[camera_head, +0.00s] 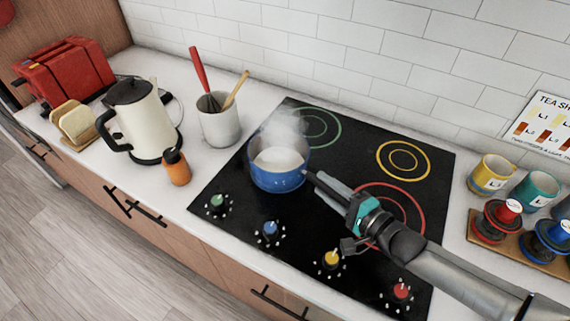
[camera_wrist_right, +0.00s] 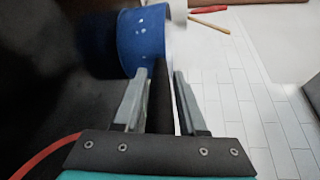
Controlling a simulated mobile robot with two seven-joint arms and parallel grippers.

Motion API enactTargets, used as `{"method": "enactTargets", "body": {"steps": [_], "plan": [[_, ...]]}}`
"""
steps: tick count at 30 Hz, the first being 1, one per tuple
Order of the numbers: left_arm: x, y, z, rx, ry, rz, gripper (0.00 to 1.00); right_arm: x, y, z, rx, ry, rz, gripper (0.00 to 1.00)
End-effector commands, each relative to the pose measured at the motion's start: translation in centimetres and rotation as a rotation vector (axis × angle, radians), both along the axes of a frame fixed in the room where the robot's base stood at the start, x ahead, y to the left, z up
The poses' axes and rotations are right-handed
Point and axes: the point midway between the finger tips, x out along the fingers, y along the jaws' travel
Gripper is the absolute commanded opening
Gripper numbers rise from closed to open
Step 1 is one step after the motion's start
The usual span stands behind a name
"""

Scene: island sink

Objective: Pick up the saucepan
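The blue saucepan (camera_head: 279,174) stands upright at the left middle of the black cooktop, with pale liquid inside and steam rising. Its black handle points right and down toward my right gripper (camera_head: 325,184). In the right wrist view the blue pan wall (camera_wrist_right: 144,38) is just beyond the fingertips. The dark handle lies between the two fingers of my right gripper (camera_wrist_right: 161,75). The dark background hides whether both fingers press on it. No lift of the pan off the cooktop shows. My left gripper is not in view.
The black cooktop (camera_head: 345,145) has coloured rings and several knobs along its front. A white utensil crock (camera_head: 219,124), an orange bottle (camera_head: 176,168), a cream kettle (camera_head: 142,118) and a red toaster (camera_head: 66,75) stand left. Mugs (camera_head: 490,175) stand right. A tiled wall is behind.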

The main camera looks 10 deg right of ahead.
Motion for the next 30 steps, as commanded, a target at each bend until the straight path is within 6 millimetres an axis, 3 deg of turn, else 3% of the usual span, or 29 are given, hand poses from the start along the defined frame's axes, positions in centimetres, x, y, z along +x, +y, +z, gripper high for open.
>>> {"method": "enactTargets", "body": {"steps": [1, 10, 30], "plan": [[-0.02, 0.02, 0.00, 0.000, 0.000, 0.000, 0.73, -0.02, -0.01, 0.00, 0.000, 0.000, 0.000, 0.34], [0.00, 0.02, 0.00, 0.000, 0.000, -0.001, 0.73, -0.02, -0.02, 0.00, 0.000, 0.000, 0.000, 0.00], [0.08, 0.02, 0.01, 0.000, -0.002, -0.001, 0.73, -0.03, -0.03, -0.01, 0.000, 0.000, 0.000, 0.00]]}}
